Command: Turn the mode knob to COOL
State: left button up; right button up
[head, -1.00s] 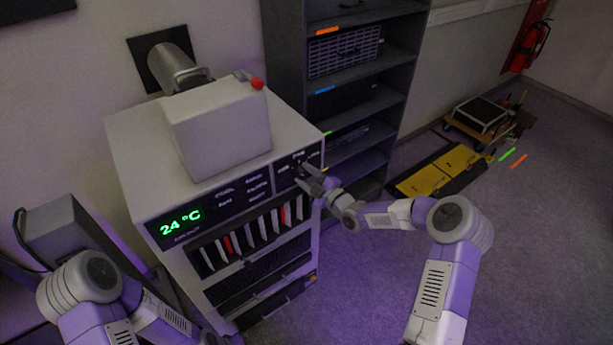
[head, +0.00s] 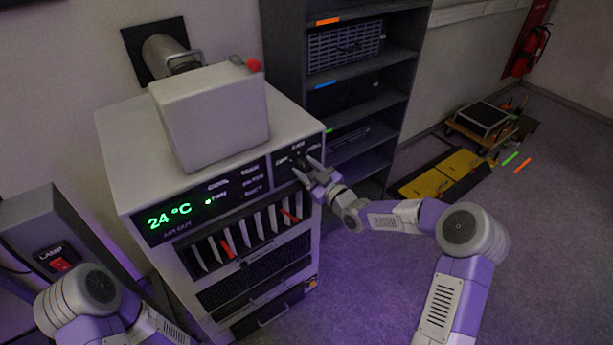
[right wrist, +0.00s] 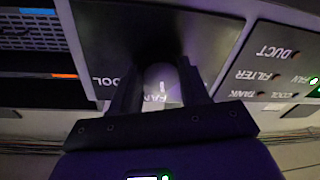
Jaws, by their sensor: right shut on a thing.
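The mode knob (head: 300,159) is at the upper right of the white cabinet's dark front panel (head: 258,183), largely hidden by my right gripper (head: 306,169). In the right wrist view, my right gripper (right wrist: 160,88) is shut on the knob (right wrist: 160,76), one finger on each side. A white mark shows between the fingers beside the label FAN, and a partly covered COOL label (right wrist: 108,82) shows left of them. My left arm shows at the lower left of the head view, but its gripper is out of the picture.
The panel has a green 24 °C display (head: 169,216) and a green light (head: 208,202) by FAN. A grey box (head: 180,115) stands on the cabinet. A lamp switch box (head: 55,240) is at left.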

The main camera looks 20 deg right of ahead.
jog(key=m+b, duration=0.1)
jog(key=m, duration=0.2)
jog(key=shift+f+t+b, duration=0.15)
jog(key=shift+t+b, duration=0.15)
jog(key=shift+b, duration=0.1)
jog(key=m+b, duration=0.1)
jog(key=m, duration=0.3)
jog(key=shift+h+b, duration=0.35)
jog(key=shift+h, duration=0.05)
jog(key=m+b, duration=0.1)
jog(key=m, duration=0.3)
jog(key=shift+t+h, duration=0.3)
jog(key=shift+a+m+b, duration=0.1)
jog(key=shift+m+b, duration=0.35)
jog(key=shift+m, duration=0.95)
jog(key=o, duration=1)
jog(key=shift+o, duration=0.2)
jog(key=shift+s, duration=0.1)
jog(key=r+v, duration=0.1)
jog(key=v, duration=0.6)
jog(key=shift+s+f, duration=0.25)
jog(key=shift+f, duration=0.25)
